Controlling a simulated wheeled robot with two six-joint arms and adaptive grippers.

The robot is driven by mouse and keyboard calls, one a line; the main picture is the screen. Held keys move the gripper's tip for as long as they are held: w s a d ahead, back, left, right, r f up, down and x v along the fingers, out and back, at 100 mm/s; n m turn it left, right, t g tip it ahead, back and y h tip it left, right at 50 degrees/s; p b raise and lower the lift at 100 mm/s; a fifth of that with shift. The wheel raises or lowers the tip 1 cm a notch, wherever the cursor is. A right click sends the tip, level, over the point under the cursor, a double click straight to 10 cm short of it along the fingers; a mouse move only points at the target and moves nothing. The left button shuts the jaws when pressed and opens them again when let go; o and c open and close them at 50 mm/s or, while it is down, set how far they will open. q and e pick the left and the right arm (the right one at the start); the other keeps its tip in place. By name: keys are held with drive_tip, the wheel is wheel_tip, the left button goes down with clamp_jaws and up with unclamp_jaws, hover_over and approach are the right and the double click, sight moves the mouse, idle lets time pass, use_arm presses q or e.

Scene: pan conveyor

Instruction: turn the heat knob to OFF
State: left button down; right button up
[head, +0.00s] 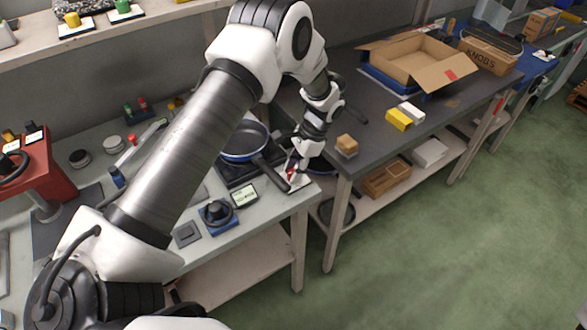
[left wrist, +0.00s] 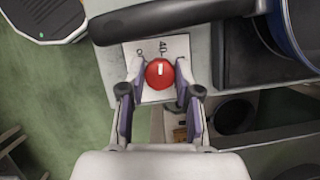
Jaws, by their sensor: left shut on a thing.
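The heat knob is red and round with a white pointer bar, seen in the left wrist view (left wrist: 159,73) on a white plate with dark markings (left wrist: 178,46). The bar lies roughly along the picture's vertical; the markings are too small to read surely. My left gripper (left wrist: 159,76) is shut on the knob, one finger on each side. In the head view the gripper (head: 292,168) reaches down to the knob at the bench's right front corner and mostly hides it. My right gripper is not in view.
A dark blue pan (head: 247,153) sits on the burner beside the knob, its black handle (head: 270,174) passing close to my gripper. A small display (head: 244,195) and a blue-based black dial (head: 216,213) stand in front. A darker table (head: 370,150) with an open carton (head: 413,61) is to the right.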

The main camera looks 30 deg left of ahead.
use_arm(q)
drive_tip(key=n+h, duration=0.1)
drive_tip(key=n, duration=0.1)
drive_tip(key=n+h, duration=0.1)
drive_tip(key=n, duration=0.2)
drive_tip(key=shift+n+g, duration=0.3)
drive_tip(key=n+h, duration=0.1)
drive_tip(key=n, duration=0.1)
drive_tip(key=n+h+p, duration=0.1)
drive_tip(key=n, duration=0.2)
drive_tip(key=shift+a, duration=0.15)
idle(0.3)
drive_tip(key=c, duration=1.2)
unclamp_jaws()
drive_tip(key=o, duration=0.4)
drive_tip(key=shift+w+f, duration=0.1)
drive_tip(key=shift+w, duration=0.05)
